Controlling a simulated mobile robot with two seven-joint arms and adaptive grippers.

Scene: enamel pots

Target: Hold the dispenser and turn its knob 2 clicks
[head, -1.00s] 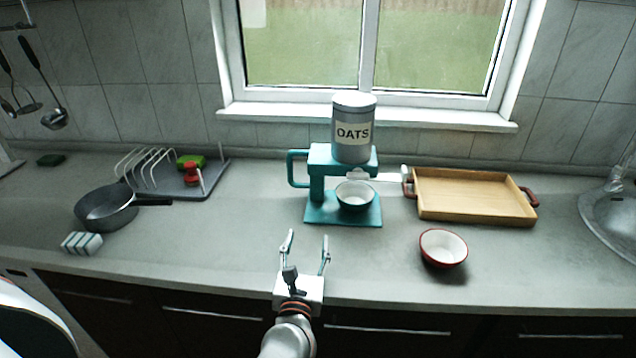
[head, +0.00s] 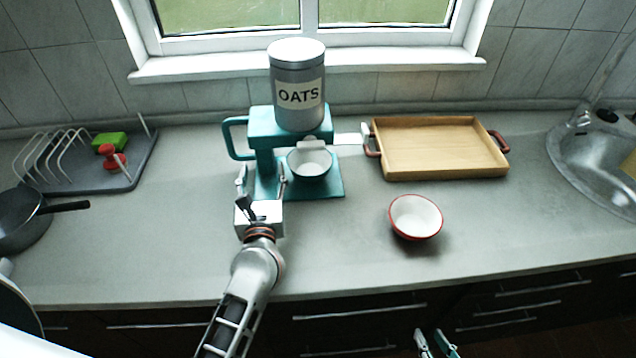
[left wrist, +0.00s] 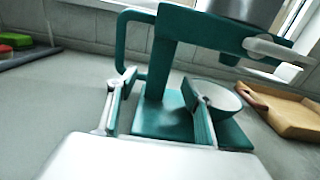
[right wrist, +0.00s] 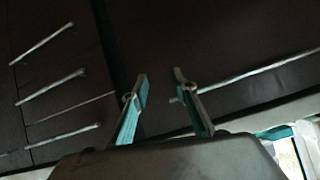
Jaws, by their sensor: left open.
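The dispenser is a teal stand (head: 262,127) with a loop handle on its left and a grey OATS canister (head: 297,110) on top. Its white knob (head: 311,145) faces front and shows larger in the left wrist view (left wrist: 262,46). A white bowl (head: 309,166) sits on the stand's base under the knob. My left gripper (head: 262,180) is open at the stand's upright. In the left wrist view the upright (left wrist: 157,75) shows between its fingers (left wrist: 157,102), which are not closed on it. My right gripper (head: 437,342) is low before the counter, open and empty.
A red-rimmed bowl (head: 416,218) stands on the counter right of the dispenser. A wooden tray (head: 436,166) lies behind it, and a sink (head: 600,150) is at far right. A dish rack (head: 85,170) and dark pan (head: 25,225) are at left. The front counter is clear.

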